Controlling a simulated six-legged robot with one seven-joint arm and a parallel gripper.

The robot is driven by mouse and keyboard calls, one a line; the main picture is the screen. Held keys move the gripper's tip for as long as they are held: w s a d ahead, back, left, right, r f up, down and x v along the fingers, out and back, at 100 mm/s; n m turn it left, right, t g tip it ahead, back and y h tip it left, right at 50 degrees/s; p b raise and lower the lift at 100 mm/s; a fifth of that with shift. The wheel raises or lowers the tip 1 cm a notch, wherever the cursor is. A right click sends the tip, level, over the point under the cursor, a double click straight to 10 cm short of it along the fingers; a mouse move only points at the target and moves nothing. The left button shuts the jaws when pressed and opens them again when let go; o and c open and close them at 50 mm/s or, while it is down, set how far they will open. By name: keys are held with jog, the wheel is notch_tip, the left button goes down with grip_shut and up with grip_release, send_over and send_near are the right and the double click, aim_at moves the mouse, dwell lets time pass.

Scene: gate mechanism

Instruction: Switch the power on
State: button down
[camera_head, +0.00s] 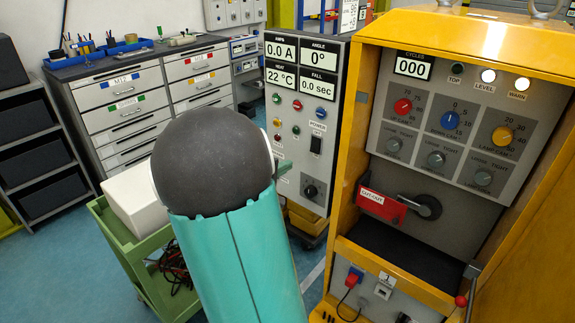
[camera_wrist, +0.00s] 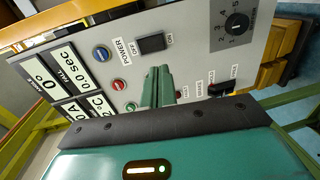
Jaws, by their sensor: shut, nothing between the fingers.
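The grey control panel (camera_head: 299,120) stands in the middle of the head view, with a black rocker switch (camera_head: 315,144) under the word POWER. In the head view my arm hides most of the gripper and the panel's lower left.
A blue button (camera_wrist: 102,54) and a red button (camera_wrist: 119,85) are near the fingers. A black dial (camera_wrist: 237,23) is at the panel's other end. A yellow cabinet (camera_head: 345,180) stands close on the right, a green cart (camera_head: 150,268) on the left.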

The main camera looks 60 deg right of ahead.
aim_at(314, 151)
jog(key=x, duration=1.1)
jog(key=shift+d, duration=0.25)
jog(key=shift+f, duration=0.1)
jog(key=shift+s+d+h, duration=0.1)
jog(key=shift+d+h, duration=0.15)
jog(key=shift+h, duration=0.05)
jog(key=shift+a+f, duration=0.1)
